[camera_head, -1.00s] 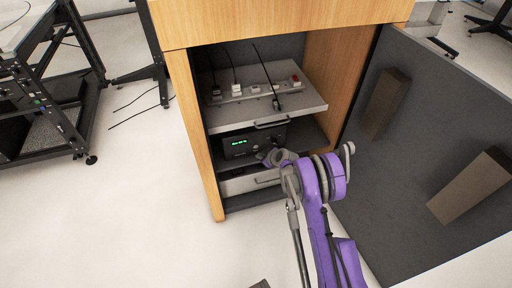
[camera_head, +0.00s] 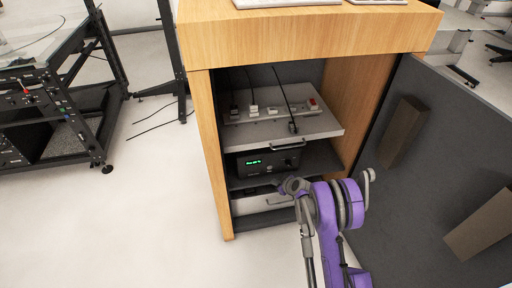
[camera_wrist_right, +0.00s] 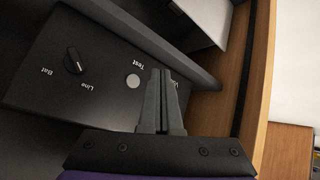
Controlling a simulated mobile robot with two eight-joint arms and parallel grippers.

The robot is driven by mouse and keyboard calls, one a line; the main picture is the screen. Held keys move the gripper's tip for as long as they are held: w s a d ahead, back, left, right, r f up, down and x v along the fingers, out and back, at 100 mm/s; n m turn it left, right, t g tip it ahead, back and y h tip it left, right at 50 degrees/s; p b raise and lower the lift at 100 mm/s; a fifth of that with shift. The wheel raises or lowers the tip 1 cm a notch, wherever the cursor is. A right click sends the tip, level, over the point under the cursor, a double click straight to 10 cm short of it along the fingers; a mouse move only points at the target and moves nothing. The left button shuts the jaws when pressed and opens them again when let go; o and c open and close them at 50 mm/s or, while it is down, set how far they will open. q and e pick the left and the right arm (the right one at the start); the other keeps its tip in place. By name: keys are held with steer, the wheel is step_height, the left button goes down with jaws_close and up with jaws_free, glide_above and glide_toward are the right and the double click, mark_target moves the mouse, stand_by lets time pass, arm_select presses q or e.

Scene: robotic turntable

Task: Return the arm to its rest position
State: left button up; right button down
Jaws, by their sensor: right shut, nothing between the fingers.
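My right arm (camera_head: 335,215), purple and grey, reaches up from the bottom of the head view into the front of the open wooden cabinet. Its hand end lies before the lower shelves, and the fingertips cannot be made out there. In the right wrist view my right gripper (camera_wrist_right: 161,76) is shut and empty. Its fingers show over a black panel (camera_wrist_right: 95,65) with a knob (camera_wrist_right: 74,61), a round button and the labels "Bat", "Line" and "Test". I cannot tell whether the fingers touch the panel. My left gripper is not in view.
The wooden cabinet (camera_head: 206,150) holds a pull-out shelf (camera_head: 262,130) with sockets and cables, and a black device with a green display (camera_head: 254,162). A dark open door (camera_head: 440,160) stands to the right. A black rack (camera_head: 75,130) is at left.

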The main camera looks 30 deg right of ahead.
steer(key=shift+r, duration=0.1)
steer(key=s+a+r+m+g, duration=0.1)
steer(key=s+a+r, duration=0.55)
steer(key=r, duration=0.25)
steer(key=s+a+r+m+g, duration=0.1)
steer(key=s+a+r+g, duration=0.1)
steer(key=s+a+r, duration=0.55)
steer(key=s+a+r+m+g, duration=0.1)
steer(key=s+a+r, duration=0.1)
steer(key=s, duration=0.6)
steer(key=s+a+r+m, duration=0.1)
steer(key=s+a+r, duration=0.1)
steer(key=s, duration=0.5)
steer(key=s+a+r+m+g, duration=0.1)
steer(key=s+a+r, duration=0.15)
steer(key=s, duration=0.55)
arm_select(q)
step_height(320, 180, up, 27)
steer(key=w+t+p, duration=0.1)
steer(key=p, duration=2.2)
steer(key=shift+p, duration=0.4)
arm_select(e)
step_height(320, 180, up, 26)
steer(key=t, duration=0.1)
steer(key=shift+w+h, duration=0.35)
steer(key=shift+h, duration=0.05)
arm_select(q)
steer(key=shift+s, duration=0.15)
arm_select(e)
steer(key=shift+s, duration=0.1)
